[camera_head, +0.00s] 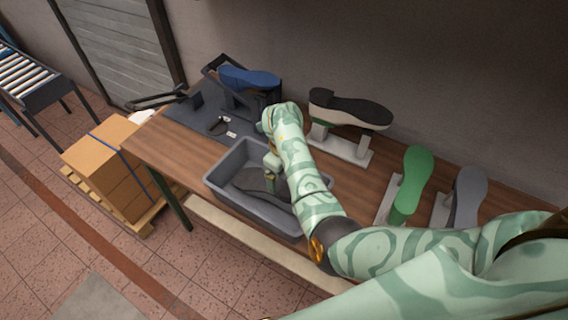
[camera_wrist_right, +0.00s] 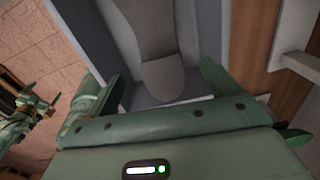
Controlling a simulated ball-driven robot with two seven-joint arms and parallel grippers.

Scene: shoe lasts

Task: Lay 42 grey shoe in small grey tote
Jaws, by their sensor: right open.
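The small grey tote (camera_head: 218,188) stands on the wooden table near its front edge. A dark grey shoe form (camera_head: 248,181) lies inside it, partly hidden by my right arm. In the right wrist view the grey shoe (camera_wrist_right: 160,50) lies on the tote floor, its rounded end toward my gripper. My right gripper (camera_head: 271,183) is over the tote, pointing down. In the wrist view its fingers (camera_wrist_right: 163,88) are spread, with the shoe's rounded end between them in the picture and apart from both. A green-patterned arm part, apparently my left, shows at that view's left; its jaws are unclear.
A blue shoe form (camera_head: 249,77) rests on a dark stand at the back. A black-soled shoe form (camera_head: 350,107), a green one (camera_head: 412,182) and another grey one (camera_head: 468,196) are on stands to the right. Cardboard boxes (camera_head: 106,168) sit on a pallet left of the table.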

